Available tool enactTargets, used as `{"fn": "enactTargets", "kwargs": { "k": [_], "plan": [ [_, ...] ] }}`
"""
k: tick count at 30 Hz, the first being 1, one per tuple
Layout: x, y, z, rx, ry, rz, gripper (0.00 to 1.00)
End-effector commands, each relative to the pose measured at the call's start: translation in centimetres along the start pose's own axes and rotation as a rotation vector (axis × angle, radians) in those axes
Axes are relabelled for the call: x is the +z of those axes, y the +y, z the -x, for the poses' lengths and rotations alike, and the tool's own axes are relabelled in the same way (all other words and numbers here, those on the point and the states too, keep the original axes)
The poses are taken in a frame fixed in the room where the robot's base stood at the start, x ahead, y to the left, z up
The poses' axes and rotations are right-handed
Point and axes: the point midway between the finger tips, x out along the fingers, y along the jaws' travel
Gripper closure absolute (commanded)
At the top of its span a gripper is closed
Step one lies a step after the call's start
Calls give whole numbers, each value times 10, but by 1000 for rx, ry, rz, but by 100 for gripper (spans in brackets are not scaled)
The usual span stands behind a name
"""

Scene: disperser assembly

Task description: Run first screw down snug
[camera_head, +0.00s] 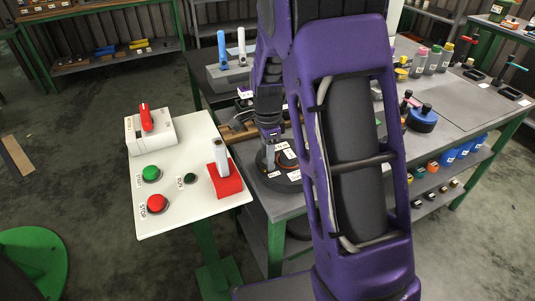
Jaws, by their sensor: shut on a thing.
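My gripper (271,138) points down over a dark round part (268,181) on the grey metal bench, left of my large purple arm link. The gripper is small in view and its fingertips are hard to make out. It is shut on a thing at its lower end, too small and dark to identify. The round part has white labels and a reddish-brown patch on top, and my arm hides its right side. I cannot make out any screw, or whether the held thing touches the part.
A white control panel (150,214) with green and red buttons and a red-based lever stands close at left. Behind the gripper, a grey block (228,76) holds blue and white upright handles.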

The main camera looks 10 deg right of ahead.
Motion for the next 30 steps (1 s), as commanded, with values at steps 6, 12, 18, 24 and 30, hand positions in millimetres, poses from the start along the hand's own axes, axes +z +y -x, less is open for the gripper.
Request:
{"fn": "enactTargets", "kwargs": {
  "k": [6,12,18,24,30],
  "plan": [
    [0,-1,2,-5,1,-61,100],
    [0,-2,2,-5,0,-78,100],
    [0,-2,2,-5,0,-78,100],
    [0,-1,1,-5,0,-77,50],
    [0,-1,1,-2,0,-77,50]
  ]
}}
